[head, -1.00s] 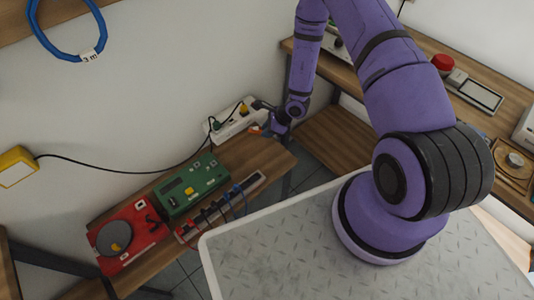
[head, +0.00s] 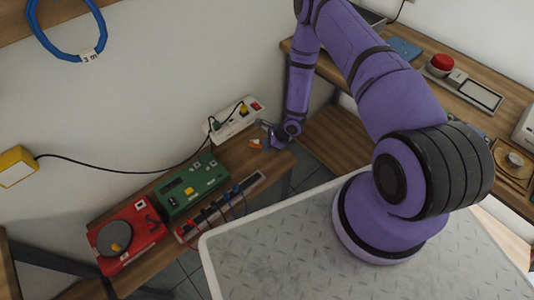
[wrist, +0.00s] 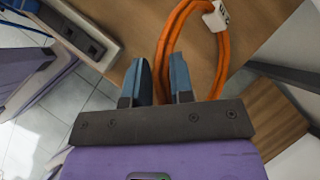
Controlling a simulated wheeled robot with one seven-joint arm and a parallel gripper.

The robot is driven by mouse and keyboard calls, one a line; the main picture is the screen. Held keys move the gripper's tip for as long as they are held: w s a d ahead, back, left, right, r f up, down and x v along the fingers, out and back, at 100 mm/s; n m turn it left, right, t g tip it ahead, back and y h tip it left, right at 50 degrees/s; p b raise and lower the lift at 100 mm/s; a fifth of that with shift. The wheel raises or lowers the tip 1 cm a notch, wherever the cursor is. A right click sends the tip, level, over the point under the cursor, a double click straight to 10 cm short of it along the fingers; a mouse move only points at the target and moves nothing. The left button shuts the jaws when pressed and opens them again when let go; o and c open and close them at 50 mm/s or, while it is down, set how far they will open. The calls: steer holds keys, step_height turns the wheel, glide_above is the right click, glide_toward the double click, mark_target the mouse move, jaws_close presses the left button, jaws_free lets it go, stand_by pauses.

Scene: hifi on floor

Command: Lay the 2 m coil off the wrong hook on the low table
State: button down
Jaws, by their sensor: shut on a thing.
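An orange coil (wrist: 222,60) with a white tag (wrist: 216,16) shows in the wrist view. The tag's print is too small and turned to read surely. My gripper (wrist: 160,68) is shut on one side of the coil, whose strand runs between the two blue-grey fingers. In the head view, my gripper (head: 266,132) is at the right end of the low table (head: 236,152), with a bit of the orange coil (head: 255,143) beside it. I cannot tell whether the coil touches the tabletop. The rest of it is hidden or small there.
A white power strip (head: 235,122), a green device (head: 188,188), a red device (head: 125,236) and a strip with cables (head: 222,207) crowd the low table. A blue coil (head: 68,52) tagged 3 m hangs at upper left. A higher bench (head: 440,92) stands right.

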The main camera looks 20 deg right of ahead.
steer(key=shift+f, duration=0.1)
steer(key=c, duration=1.1)
jaws_free()
steer(key=shift+c, duration=0.2)
steer(key=s+a+r, duration=0.1)
steer(key=s+r, duration=0.4)
steer(key=shift+s+a, duration=0.4)
steer(key=shift+r, duration=0.2)
step_height(320, 180, up, 8)
steer(key=s, duration=0.2)
steer(key=shift+a, duration=0.4)
